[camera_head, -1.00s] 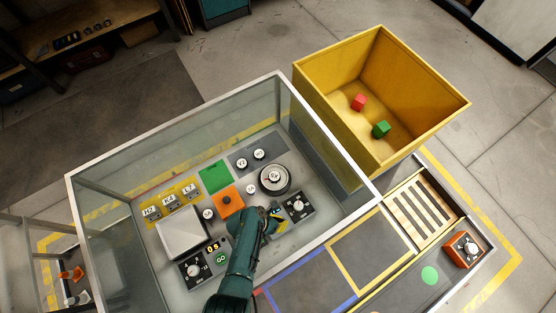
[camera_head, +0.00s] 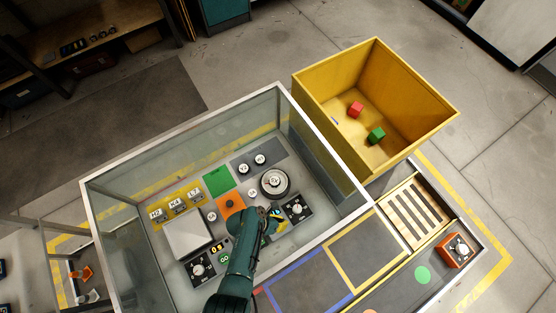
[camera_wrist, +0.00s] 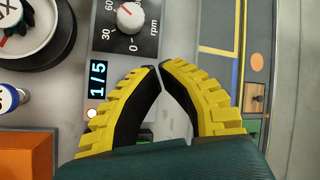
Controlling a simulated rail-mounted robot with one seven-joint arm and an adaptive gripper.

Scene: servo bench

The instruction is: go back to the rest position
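My gripper (camera_head: 278,215) is over the control panel inside the glass-walled bench, between the orange block (camera_head: 230,204) and the dial box (camera_head: 296,208) at the panel's right. In the wrist view its yellow fingers (camera_wrist: 159,67) with black inner pads curve together, and their tips nearly meet with nothing seen between them. The rpm dial (camera_wrist: 131,16) is just beyond the tips. My gripper's height above the panel is hard to tell.
Glass walls with a pale rim (camera_head: 180,137) surround the panel. A round turntable (camera_head: 274,184) is near the gripper. A yellow bin (camera_head: 322,103) behind holds a red cube (camera_head: 355,109) and a green cube (camera_head: 376,135). A slatted tray (camera_head: 413,212) and a red dial box (camera_head: 457,250) are at right.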

